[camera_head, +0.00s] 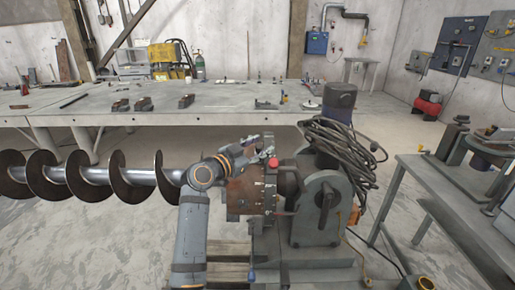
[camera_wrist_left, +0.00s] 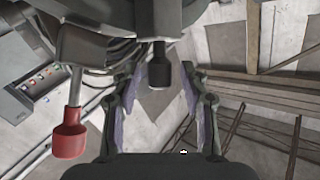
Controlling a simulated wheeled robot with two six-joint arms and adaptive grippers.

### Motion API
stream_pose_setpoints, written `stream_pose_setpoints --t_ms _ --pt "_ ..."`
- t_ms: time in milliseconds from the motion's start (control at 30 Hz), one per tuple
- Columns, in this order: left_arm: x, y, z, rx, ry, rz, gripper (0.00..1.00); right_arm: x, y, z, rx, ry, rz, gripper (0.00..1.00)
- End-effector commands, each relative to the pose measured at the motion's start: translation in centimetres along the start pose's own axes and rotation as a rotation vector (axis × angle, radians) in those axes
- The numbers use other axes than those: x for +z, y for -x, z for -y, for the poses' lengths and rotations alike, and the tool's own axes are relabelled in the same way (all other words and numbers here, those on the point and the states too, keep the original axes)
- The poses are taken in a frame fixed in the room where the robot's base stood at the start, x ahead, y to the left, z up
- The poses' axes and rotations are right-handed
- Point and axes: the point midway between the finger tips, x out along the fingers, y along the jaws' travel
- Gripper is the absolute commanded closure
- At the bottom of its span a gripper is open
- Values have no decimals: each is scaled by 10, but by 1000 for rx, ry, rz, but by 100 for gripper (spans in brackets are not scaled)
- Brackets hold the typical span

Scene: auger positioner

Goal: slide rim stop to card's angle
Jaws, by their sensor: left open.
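My left gripper (camera_head: 250,152) is at the top of the positioner's brown, marked faceplate (camera_head: 240,192), close to a red knob (camera_head: 273,162). In the left wrist view the gripper (camera_wrist_left: 160,82) is open. A black-tipped handle (camera_wrist_left: 160,68) shows between its fingers, and I cannot tell whether they touch it. A larger red-tipped handle (camera_wrist_left: 69,132) is left of the fingers. I cannot make out for certain which part is the rim stop, nor read a card. My arm and gripper hide part of the faceplate. My right gripper is not in view.
The grey positioner housing (camera_head: 318,210) with coiled black cable (camera_head: 345,150) stands right of my gripper. A long auger (camera_head: 95,176) reaches left from the faceplate. A long table (camera_head: 225,112) stands behind, and a steel bench (camera_head: 445,190) stands at right.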

Motion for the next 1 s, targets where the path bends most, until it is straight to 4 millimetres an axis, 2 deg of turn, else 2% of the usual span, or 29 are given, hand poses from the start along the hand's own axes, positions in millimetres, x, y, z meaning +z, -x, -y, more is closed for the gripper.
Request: stream_pose_setpoints --t_ms 167,400,600,733,967,1000 --pt "1 20 1 -3 0 1 56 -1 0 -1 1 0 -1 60" --pt "2 79 1 -2 -4 4 56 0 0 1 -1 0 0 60" --pt "2 112 0 -1 -3 3 56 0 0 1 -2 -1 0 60" --pt "1 119 0 1 0 2 56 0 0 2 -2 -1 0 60" --pt "0 120 0 1 1 0 56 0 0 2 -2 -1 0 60" --pt "1 120 0 1 2 2 56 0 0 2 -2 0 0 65"
